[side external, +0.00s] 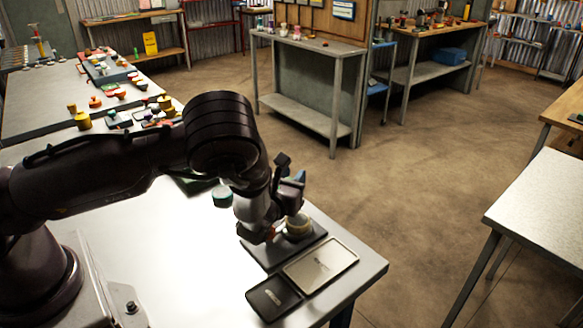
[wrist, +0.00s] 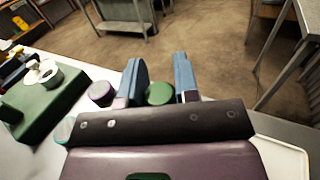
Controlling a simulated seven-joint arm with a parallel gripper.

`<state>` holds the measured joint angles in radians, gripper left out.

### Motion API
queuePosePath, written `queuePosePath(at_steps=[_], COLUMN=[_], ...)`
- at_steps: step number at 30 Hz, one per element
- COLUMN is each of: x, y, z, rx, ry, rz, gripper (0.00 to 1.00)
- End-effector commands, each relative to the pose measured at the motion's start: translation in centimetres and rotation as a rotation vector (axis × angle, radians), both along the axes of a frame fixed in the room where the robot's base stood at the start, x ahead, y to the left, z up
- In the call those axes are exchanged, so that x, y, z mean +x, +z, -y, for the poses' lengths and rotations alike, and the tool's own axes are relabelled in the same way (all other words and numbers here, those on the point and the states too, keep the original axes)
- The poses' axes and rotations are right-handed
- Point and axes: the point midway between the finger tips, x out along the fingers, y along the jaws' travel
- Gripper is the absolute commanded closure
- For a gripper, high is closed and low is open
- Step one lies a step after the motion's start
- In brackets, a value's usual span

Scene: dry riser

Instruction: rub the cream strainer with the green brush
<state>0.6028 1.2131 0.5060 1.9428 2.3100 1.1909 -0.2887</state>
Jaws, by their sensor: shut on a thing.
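My gripper (side external: 287,196) is low over the near bench, beside a round cream thing (side external: 298,227) that looks like the cream strainer. In the wrist view, the two blue fingers of my gripper (wrist: 160,80) are closed around a round green piece (wrist: 159,93), which I take to be the green brush. Its lower part is hidden by the gripper body. The cream thing rests on or just above a dark flat plate (side external: 262,253). I cannot tell whether the brush touches it.
A silver tray (side external: 320,265) and a small black tray (side external: 273,298) lie near the bench corner. A teal round piece (side external: 222,196) stands behind my arm. A green block (wrist: 45,108) with a cream ring (wrist: 46,74) on it and a purple round piece (wrist: 101,92) are left in the wrist view.

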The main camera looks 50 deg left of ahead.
Motion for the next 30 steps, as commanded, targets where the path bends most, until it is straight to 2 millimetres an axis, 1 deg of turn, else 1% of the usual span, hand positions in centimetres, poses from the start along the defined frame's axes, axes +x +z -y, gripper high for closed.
queuePosePath(at_steps=[6, 9, 26, 30], x=[0.0, 0.2, 0.7, 0.5], y=[-2.1, -2.2, -2.5, -2.5], z=[-0.1, 1.1, 6.1, 4.6], rx=[0.001, 0.0, 0.0, 0.002], ry=[0.001, -0.002, -0.001, 0.003], rz=[0.0, 0.004, 0.001, 0.002], gripper=[0.95, 0.95, 0.95, 0.95])
